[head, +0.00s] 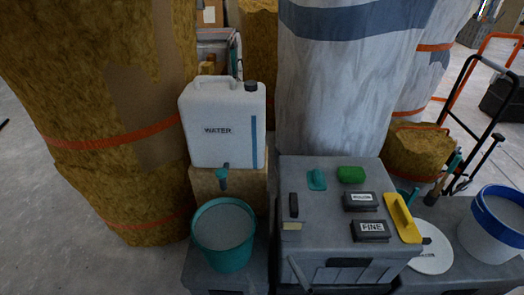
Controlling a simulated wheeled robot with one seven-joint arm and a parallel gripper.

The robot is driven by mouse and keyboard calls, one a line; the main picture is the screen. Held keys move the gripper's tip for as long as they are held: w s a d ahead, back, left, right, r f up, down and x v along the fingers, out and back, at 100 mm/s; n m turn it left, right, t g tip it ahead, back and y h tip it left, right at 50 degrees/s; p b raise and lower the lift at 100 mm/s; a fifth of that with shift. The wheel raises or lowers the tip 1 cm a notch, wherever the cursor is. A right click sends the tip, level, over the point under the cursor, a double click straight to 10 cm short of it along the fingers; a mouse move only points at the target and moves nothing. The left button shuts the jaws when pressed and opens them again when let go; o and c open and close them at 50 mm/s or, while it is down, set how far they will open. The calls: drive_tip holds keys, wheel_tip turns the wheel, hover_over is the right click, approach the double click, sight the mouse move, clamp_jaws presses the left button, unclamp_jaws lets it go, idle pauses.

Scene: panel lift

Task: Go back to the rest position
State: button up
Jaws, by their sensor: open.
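My gripper and arm do not show in the head view, so where the gripper is and what is near its jaws cannot be seen. The task line names no object. In front of me stands a grey toolbox (330,215) with small tools on its lid. No arm link or gripper shows over the toolbox.
A white water container (222,125) stands behind a teal bucket (224,228). The lid bears a green block (351,174), a block marked FINE (371,231) and a yellow float (402,218). Tall insulation rolls (110,110) stand left; a blue-banded bucket (494,225) stands right.

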drive_tip(key=s+d+r+m+g+h, duration=0.1)
drive_tip(key=s+d+r+m+h, duration=0.15)
drive_tip(key=s+d+r, duration=0.55)
drive_tip(key=s+d+r+m+h, duration=0.1)
drive_tip(key=s+d+h, duration=0.25)
drive_tip(key=s, duration=0.85)
drive_tip(key=s+d+r+m+g+h, duration=0.1)
drive_tip(key=s+d+r+m+h, duration=0.1)
drive_tip(key=s+d+r, duration=0.6)
wheel_tip(320, 180, up, 10)
drive_tip(key=s+a+p, duration=0.1)
drive_tip(key=a+p, duration=0.1)
drive_tip(key=p, duration=1.1)
drive_tip(key=shift+s, duration=0.25)
